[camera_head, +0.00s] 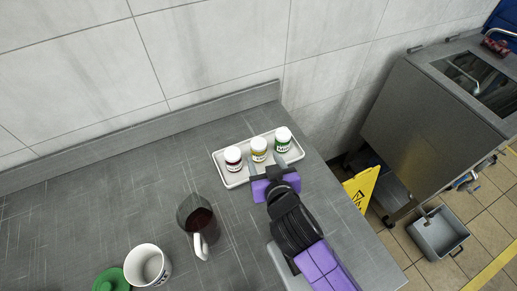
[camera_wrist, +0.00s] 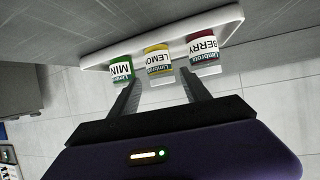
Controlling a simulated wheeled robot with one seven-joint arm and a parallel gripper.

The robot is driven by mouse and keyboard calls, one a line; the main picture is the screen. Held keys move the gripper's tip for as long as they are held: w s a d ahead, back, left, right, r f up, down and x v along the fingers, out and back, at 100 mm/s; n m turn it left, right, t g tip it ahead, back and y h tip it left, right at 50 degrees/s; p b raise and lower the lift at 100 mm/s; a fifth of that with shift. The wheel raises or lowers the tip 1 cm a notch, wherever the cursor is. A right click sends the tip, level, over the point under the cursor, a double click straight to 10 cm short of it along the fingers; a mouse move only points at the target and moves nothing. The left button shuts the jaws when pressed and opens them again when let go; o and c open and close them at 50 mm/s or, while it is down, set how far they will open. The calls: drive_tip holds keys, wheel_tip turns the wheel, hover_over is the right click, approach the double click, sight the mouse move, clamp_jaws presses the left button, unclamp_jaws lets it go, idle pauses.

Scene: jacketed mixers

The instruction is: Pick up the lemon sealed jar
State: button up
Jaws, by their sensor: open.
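The lemon sealed jar (camera_head: 259,149) is a small white-lidded jar with a yellow label. It stands on a white tray (camera_head: 232,181) between two similar jars. It also shows in the wrist view (camera_wrist: 158,62), with its label reading upside down. My gripper (camera_head: 268,170) is open just in front of the lemon jar. In the wrist view its two fingers (camera_wrist: 158,88) point toward the jars, one on each side of the lemon jar's line. Nothing is between the fingertips that I can see, and I cannot tell whether they touch any jar.
A berry jar (camera_head: 233,158) stands left of the lemon jar and a mint jar (camera_head: 283,139) stands right, both close. A dark-filled glass pitcher (camera_head: 196,220), a white mug (camera_head: 147,266) and a green lid (camera_head: 111,281) stand nearer. The tiled wall is behind.

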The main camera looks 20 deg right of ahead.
sight(261, 153)
drive_tip(key=shift+w+d+f, duration=0.1)
drive_tip(key=shift+w, duration=0.45)
drive_tip(key=shift+p+x, duration=0.6)
drive_tip(key=shift+x, duration=2.6)
clamp_jaws()
